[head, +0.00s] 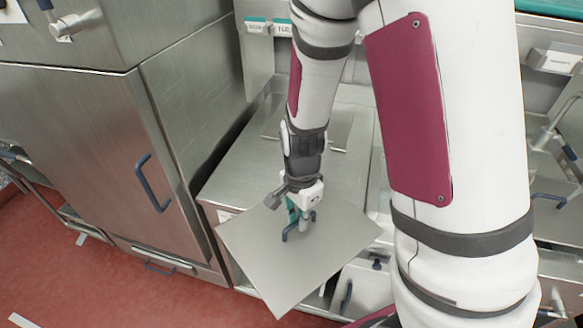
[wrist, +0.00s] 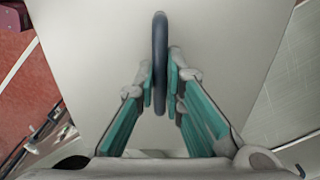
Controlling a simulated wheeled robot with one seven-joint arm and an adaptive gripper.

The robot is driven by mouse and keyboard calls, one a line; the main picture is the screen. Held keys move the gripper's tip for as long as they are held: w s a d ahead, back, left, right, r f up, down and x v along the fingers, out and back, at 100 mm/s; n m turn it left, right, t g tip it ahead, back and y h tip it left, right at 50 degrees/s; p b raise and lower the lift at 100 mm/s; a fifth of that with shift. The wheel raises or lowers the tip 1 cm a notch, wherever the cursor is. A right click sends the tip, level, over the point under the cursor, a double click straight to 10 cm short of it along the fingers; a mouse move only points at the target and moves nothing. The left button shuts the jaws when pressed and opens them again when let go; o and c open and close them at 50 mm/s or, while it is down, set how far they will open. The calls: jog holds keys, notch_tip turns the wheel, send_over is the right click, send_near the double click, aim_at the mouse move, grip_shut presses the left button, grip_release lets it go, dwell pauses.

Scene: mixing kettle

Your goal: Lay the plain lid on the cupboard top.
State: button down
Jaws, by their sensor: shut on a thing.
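The plain lid (head: 300,262) is a flat, square grey metal plate with a dark blue bar handle (wrist: 160,60). My gripper (head: 302,224) is shut on that handle. In the wrist view my gripper (wrist: 160,88) has a finger on each side of the handle, and the lid (wrist: 105,50) fills most of the picture. In the head view the lid is turned at an angle, in front of and partly over the near edge of a steel cupboard top (head: 235,183). I cannot tell how high the lid is above it.
A tall steel cabinet (head: 100,150) with a blue handle stands to the left. Another flat plate with a handle (head: 335,128) lies at the back of the cupboard top. The red floor (head: 60,265) is open at the lower left. My arm hides much of the right side.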

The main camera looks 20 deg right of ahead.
jog(key=shift+s+m, duration=0.7)
jog(key=shift+s, duration=0.35)
jog(key=shift+w+f, duration=0.1)
jog(key=w, duration=0.5)
jog(key=w+a+f, duration=0.1)
jog(key=w, duration=0.9)
jog(key=shift+w+a+f, duration=0.1)
jog(key=shift+a+f, duration=0.1)
jog(key=shift+a, duration=0.15)
jog(key=shift+f+p, duration=0.55)
jog(key=shift+f, duration=1.2)
jog(key=shift+f, duration=0.1)
jog(key=c, duration=2.1)
grip_release()
jog(key=shift+f, duration=0.1)
jog(key=o, duration=0.4)
